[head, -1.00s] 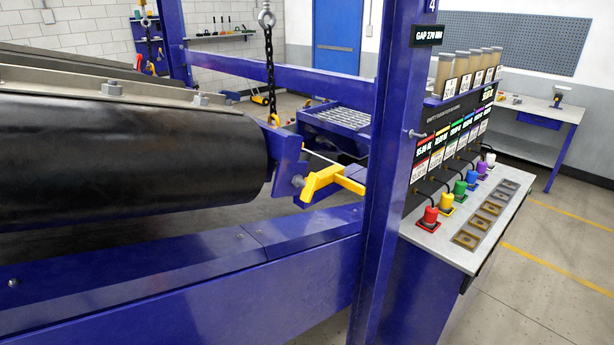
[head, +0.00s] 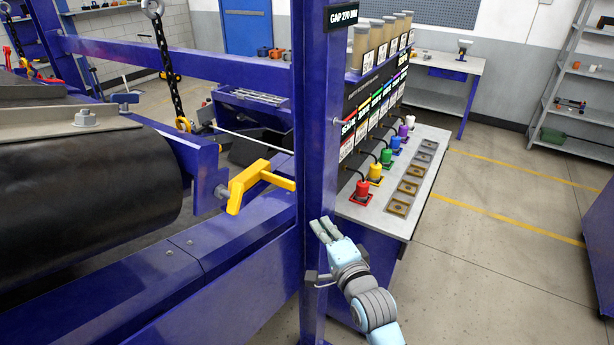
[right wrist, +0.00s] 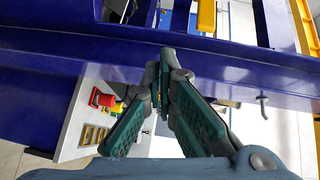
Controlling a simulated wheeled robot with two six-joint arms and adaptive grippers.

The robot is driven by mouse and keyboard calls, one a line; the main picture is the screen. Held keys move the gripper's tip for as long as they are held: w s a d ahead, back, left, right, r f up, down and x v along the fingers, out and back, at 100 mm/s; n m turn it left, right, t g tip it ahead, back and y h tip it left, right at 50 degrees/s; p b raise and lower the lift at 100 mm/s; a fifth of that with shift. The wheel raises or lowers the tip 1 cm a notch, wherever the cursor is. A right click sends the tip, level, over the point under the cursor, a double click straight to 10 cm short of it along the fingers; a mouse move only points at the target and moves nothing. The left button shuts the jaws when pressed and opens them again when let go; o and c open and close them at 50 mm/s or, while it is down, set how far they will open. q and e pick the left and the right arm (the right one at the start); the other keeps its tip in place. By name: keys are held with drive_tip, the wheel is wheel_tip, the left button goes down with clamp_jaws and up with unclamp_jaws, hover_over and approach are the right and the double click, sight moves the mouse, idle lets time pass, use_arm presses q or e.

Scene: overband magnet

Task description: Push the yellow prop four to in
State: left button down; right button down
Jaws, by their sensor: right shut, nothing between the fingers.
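The yellow prop (head: 250,185) is a T-shaped piece by the blue bracket at the end of the black roller. One arm of it points right toward the blue post. My right gripper (head: 325,229) is shut and empty, in front of the post's lower part, to the right of the prop and lower in the picture. It is apart from the prop. In the right wrist view the fingertips (right wrist: 166,62) are close together before a blue beam. Yellow parts show at that view's top and right; I cannot tell which is the prop. My left gripper is out of view.
The blue post (head: 309,120) stands between the prop and a grey bench (head: 425,160) with coloured knobs (head: 363,190) and square plates. A chain (head: 168,70) hangs above the bracket. A blue rail (head: 240,225) runs below the prop. Open floor lies at right.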

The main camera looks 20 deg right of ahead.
wheel_tip(320, 180, up, 6)
drive_tip(key=m+t, duration=0.1)
drive_tip(key=w, duration=0.9)
drive_tip(key=shift+w+a+f+p, duration=0.15)
drive_tip(key=shift+w+f+p, duration=0.15)
drive_tip(key=shift+w+p, duration=0.05)
